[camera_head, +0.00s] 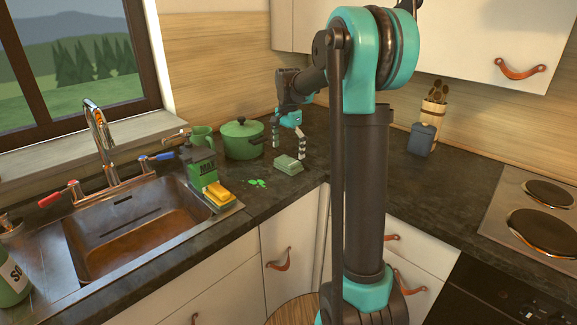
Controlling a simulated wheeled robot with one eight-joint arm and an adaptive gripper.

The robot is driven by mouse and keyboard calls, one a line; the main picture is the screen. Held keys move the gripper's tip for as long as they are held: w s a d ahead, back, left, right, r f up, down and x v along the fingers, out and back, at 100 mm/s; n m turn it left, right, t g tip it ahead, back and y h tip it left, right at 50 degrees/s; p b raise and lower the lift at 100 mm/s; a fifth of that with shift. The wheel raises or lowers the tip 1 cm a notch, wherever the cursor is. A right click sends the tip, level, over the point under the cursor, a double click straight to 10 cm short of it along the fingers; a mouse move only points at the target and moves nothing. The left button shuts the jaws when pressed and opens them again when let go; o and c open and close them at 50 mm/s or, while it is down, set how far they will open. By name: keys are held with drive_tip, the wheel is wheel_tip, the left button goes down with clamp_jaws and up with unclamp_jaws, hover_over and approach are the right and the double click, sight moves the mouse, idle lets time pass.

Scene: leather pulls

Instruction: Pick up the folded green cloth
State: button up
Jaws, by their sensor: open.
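The folded green cloth (288,165) lies on the dark countertop, to the right of the sink and in front of the green pot. It is a small, pale green, flat stack. My gripper (289,148) is just above the cloth, fingers pointing down. Its two fingers are apart, one to the upper left of the cloth and one to the upper right, with nothing between them. I cannot tell the exact height of the fingertips over the cloth.
A lidded green pot (242,139) stands close behind on the left, with a green mug (203,137) beside it. The stove (535,215) is right.

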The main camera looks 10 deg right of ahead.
sight(289, 161)
drive_tip(key=shift+f, duration=1.6)
drive_tip(key=c, duration=0.9)
drive_tip(key=shift+r, duration=0.1)
wheel_tip(289, 161, up, 20)
